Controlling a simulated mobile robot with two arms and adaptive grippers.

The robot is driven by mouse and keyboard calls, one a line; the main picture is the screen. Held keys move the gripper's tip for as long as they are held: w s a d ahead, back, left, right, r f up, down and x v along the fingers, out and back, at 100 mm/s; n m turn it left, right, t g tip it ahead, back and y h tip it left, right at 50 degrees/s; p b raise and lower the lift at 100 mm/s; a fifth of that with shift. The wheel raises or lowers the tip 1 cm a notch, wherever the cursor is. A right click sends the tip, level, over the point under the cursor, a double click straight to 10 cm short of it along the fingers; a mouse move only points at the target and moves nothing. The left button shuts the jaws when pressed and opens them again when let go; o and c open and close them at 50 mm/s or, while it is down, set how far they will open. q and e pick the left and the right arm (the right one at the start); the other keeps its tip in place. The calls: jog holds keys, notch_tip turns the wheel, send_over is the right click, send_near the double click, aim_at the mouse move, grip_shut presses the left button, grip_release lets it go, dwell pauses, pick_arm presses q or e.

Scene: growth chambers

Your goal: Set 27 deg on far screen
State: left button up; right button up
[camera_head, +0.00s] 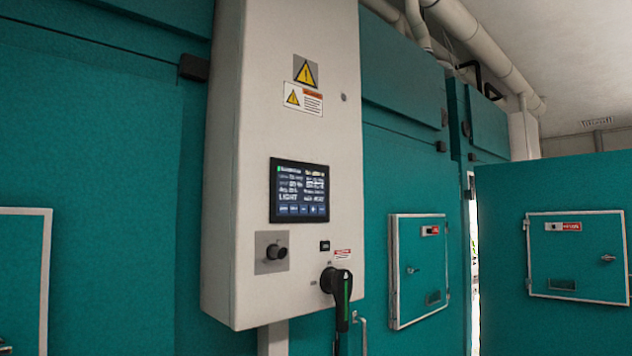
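A dark touch screen (299,190) is set in the front of a tall white control cabinet (282,130). It is lit, with rows of small white text and a row of blue buttons along its lower edge. The text is too small to read, so I cannot tell the set temperature. Only this one screen shows, and I cannot tell whether it is the far one. Neither of my grippers is in view.
Below the screen are a round black knob (277,252) and a black handle with a green stripe (341,290). Teal chamber walls flank the cabinet. A small hatch (418,268) is to its right. A teal door (552,230) stands open at far right.

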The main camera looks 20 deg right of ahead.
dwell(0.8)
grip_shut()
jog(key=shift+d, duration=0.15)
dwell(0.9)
